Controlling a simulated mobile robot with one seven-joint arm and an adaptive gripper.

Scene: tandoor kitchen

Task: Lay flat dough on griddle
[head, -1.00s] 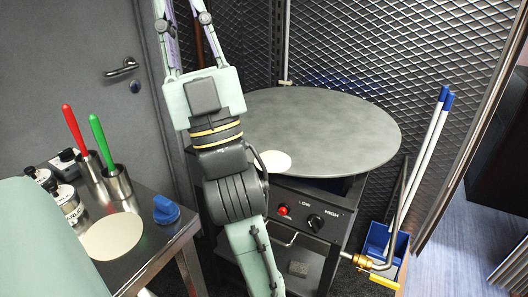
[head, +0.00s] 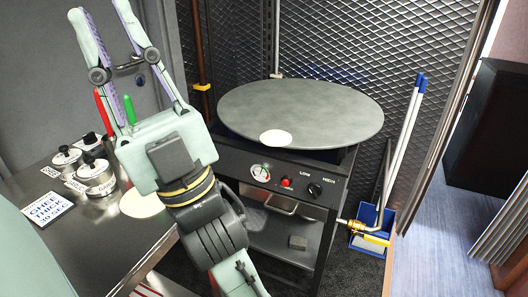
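The griddle (head: 330,100) is a large round grey plate on a black stand, at upper right in the head view. A small pale flat disc (head: 275,138), which looks like dough, lies at its front edge. A second pale flat disc (head: 142,204) lies on the steel table at the left, partly hidden by my arm. My gripper (head: 98,9) is raised above the table's far side, left of the griddle. Its two fingers point up and away, spread apart. Nothing shows between them.
On the steel table (head: 95,250) stand labelled tins (head: 95,178) and a card sign (head: 46,212). Red (head: 103,112) and green (head: 129,108) handles show behind my gripper. A blue bin (head: 366,216) with white poles stands right of the stand. Mesh walls lie behind the griddle.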

